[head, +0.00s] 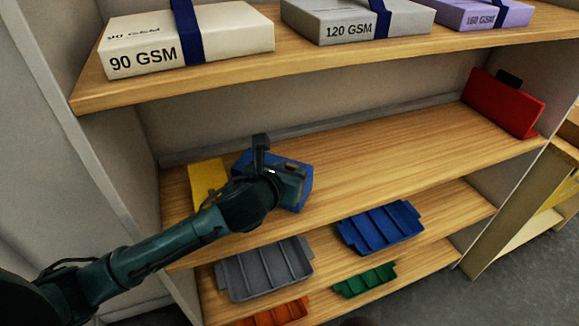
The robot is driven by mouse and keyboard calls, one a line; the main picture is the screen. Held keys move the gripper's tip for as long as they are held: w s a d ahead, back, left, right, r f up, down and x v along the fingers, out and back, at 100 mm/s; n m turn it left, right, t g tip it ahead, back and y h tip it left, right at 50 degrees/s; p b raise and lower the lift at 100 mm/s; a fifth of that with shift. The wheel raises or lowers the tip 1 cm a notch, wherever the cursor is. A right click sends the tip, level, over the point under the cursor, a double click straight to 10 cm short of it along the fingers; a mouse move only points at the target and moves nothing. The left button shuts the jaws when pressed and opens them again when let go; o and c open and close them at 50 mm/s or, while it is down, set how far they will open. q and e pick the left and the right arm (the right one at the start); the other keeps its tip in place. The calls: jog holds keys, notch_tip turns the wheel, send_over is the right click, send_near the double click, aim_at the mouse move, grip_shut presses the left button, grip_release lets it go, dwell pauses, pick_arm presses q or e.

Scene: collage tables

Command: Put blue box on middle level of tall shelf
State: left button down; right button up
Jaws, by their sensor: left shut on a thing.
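The blue box (298,183) is at the left part of the middle level (385,150) of the tall shelf, beside a yellow item. My left gripper (265,160) is shut on the blue box and its wrist covers much of the box. I cannot tell whether the box touches the board or is held just above it. The arm comes in from the lower left. My right gripper is out of view.
A yellow item (207,183) stands just left of the box, and a red one (503,103) at the right end. Paper packs (188,38) lie on the level above. Trays (380,228) lie below. The middle level's centre is clear.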

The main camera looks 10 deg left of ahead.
pick_arm(q)
jog(key=shift+f, duration=0.15)
jog(key=shift+f+b, duration=0.3)
jog(key=shift+f, duration=0.3)
dwell(0.4)
jog(key=c, duration=1)
grip_release()
jog(key=shift+s, duration=0.15)
jog(key=v, duration=1.3)
jog(key=s+d+f+n+g+h, duration=0.2)
jog(key=d+f+n, duration=0.1)
jog(key=f+n, duration=1.15)
jog(key=s+a+f+n, duration=0.2)
jog(key=s+f+n, duration=0.2)
jog(key=n, duration=0.6)
jog(key=s+a+f+n+y, duration=0.1)
jog(key=s+f+n, duration=0.4)
jog(key=n, duration=0.5)
jog(key=shift+a+f+n+g, duration=0.35)
jog(key=shift+a+f, duration=0.1)
jog(key=shift+f, duration=0.15)
